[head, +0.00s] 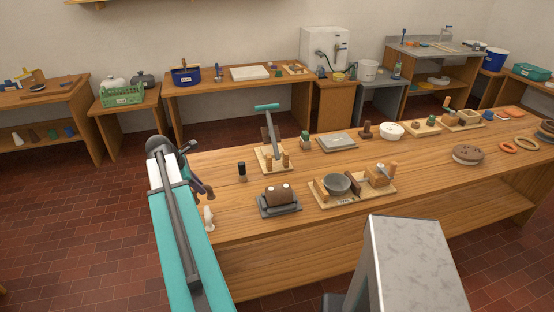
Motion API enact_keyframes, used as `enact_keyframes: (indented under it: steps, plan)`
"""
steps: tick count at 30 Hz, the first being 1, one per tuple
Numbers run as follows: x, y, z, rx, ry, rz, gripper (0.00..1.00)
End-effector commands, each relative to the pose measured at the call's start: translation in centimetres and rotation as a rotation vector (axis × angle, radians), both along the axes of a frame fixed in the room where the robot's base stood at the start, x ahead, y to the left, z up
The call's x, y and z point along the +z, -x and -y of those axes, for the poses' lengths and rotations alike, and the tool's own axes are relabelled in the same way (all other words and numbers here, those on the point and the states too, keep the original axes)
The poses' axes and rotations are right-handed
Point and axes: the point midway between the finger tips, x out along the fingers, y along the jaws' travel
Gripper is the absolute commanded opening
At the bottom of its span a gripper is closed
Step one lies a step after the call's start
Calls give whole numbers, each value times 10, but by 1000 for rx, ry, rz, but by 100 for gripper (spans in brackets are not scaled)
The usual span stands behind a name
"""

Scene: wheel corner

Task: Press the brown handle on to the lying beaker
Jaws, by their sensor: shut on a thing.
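The lying beaker (278,196) is a brown, rounded body on its side in a grey cradle (279,209), near the front of the long wooden table. Two pale spots show on its upper side. My gripper (204,190) is at the table's left end, left of the beaker and apart from it. It is shut on a small dark brown piece (208,191), which looks like the brown handle. The piece is small here and partly covered by the jaws, so its exact shape and tilt are unclear.
A small white object (208,217) stands at the table's left front edge, below my gripper. A dark bottle (241,169) and a board with a teal-handled lever (271,155) stand behind the beaker. A board with a grey bowl (337,183) is to its right.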

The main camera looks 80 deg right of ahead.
Motion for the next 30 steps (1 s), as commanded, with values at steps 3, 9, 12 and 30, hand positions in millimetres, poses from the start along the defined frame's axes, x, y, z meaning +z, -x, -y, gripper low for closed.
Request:
enact_keyframes:
  steps: [3,9,12,30]
  plan:
    - [10,32,21,-25,1,1,0]
    - [25,88,51,-61,0,-1,0]
    - [32,117,64,-80,0,-1,0]
    - [65,268,108,-165,-2,-1,0]
